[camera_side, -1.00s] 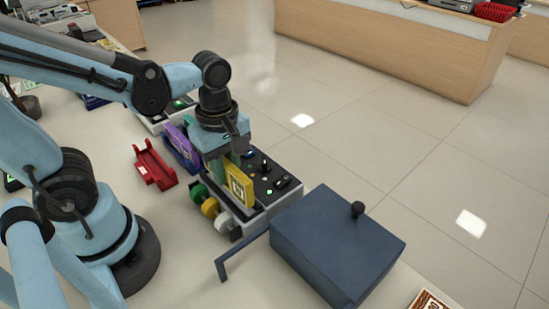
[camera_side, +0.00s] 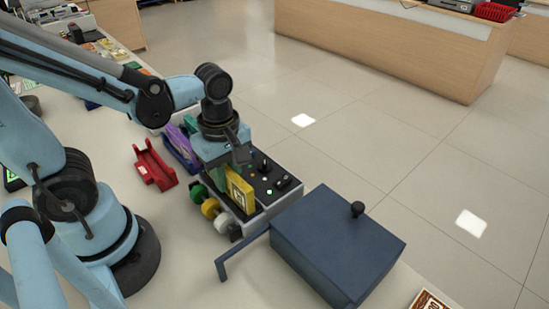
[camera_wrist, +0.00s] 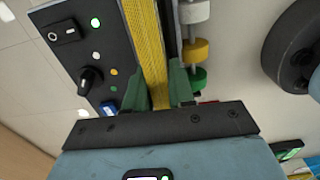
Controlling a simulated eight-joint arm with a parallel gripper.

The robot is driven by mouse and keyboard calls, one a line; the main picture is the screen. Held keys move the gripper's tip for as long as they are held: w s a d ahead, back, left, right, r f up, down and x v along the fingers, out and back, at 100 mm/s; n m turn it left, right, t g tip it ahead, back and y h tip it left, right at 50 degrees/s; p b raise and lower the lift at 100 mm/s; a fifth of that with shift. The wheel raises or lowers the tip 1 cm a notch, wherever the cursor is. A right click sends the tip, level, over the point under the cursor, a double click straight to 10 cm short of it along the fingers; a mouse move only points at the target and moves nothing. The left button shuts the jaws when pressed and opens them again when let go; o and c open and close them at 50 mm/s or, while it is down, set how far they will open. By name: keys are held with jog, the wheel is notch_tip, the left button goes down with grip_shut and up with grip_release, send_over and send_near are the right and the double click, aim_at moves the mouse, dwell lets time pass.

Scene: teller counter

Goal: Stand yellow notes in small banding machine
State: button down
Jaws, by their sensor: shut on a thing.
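The yellow notes (camera_side: 241,191) stand upright as a wrapped bundle at the near side of the small banding machine (camera_side: 268,183), beside its black control panel. In the wrist view the yellow notes (camera_wrist: 143,35) are seen edge-on, along the slot between the panel (camera_wrist: 82,42) and the rolls. My gripper (camera_side: 222,177) points down over the machine. Its green fingers (camera_wrist: 162,85) are shut on the bundle, one on each side. The lower edge of the notes is hidden, so I cannot tell whether they touch the slot floor.
Green, yellow (camera_side: 210,208) and white rolls line the machine's near side. A dark blue box (camera_side: 338,245) with a knob and bent arm stands close on the right. A red holder (camera_side: 154,165) and a purple holder (camera_side: 182,150) stand to the left. The counter in front is clear.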

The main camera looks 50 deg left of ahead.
jog(key=shift+f, duration=0.15)
jog(key=c, duration=0.9)
grip_release()
jog(key=shift+r, duration=3.5)
